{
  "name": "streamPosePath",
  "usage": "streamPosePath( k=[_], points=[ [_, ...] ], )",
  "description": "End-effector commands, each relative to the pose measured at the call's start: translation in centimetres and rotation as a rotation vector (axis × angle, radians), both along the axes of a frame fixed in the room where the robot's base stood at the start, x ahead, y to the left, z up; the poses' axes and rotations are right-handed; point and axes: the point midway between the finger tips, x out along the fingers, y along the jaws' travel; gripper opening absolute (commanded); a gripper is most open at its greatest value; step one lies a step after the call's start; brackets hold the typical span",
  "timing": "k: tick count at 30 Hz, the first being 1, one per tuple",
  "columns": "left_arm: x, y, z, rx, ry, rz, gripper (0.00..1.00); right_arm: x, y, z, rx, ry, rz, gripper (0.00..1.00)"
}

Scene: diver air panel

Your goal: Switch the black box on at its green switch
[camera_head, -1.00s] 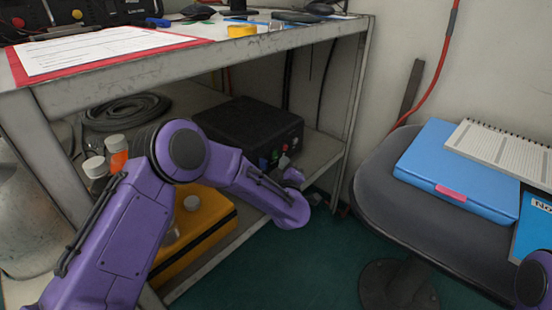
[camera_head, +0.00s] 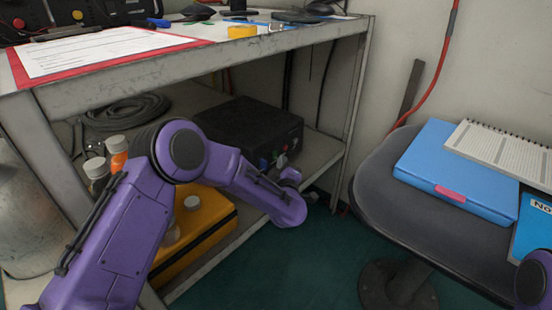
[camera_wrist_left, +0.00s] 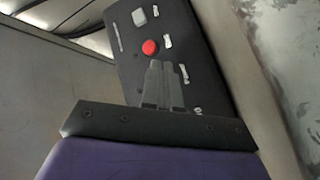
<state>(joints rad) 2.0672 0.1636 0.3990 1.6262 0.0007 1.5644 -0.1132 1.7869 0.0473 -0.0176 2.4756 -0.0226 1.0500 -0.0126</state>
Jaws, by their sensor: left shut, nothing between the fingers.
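The black box (camera_head: 245,128) sits on the lower shelf of the bench, its front panel facing right and towards me. In the left wrist view the box's panel (camera_wrist_left: 190,45) carries a round red part, a pale square and white labels. My left gripper (camera_wrist_left: 163,65) is shut and empty, its fingertips before the panel just below the red part. I cannot tell whether they touch it. No green shows there; the fingers cover part of the panel.
A yellow case (camera_head: 205,235) and bottles (camera_head: 117,150) stand on the lower shelf, left of the box, with a coiled hose (camera_head: 125,112) behind. The bench top (camera_head: 200,65) hangs above. A chair (camera_head: 385,200) with a blue folder (camera_head: 460,172) stands right.

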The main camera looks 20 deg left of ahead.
Motion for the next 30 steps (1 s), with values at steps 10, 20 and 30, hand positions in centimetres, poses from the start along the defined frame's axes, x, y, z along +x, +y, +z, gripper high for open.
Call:
streamPosePath(
  k=[10, 20, 30],
  points=[
    [0.1, 0.4, 0.0, 0.0, -0.001, 0.001, 0.0, 0.0, 0.0, 0.1, 0.0, 0.0, 0.0, 0.43],
    [0.2, 0.4, 0.0, 0.0, 0.0, 0.0, 0.0, 0.0, 0.0, 0.1, 0.0, 0.0, 0.0, 0.43],
    [-0.3, -0.9, 0.2, 0.0, 0.0, 0.0, 0.0, 0.0, 0.0, 0.7, 0.0, 0.0, 0.0, 0.43]
  ],
)
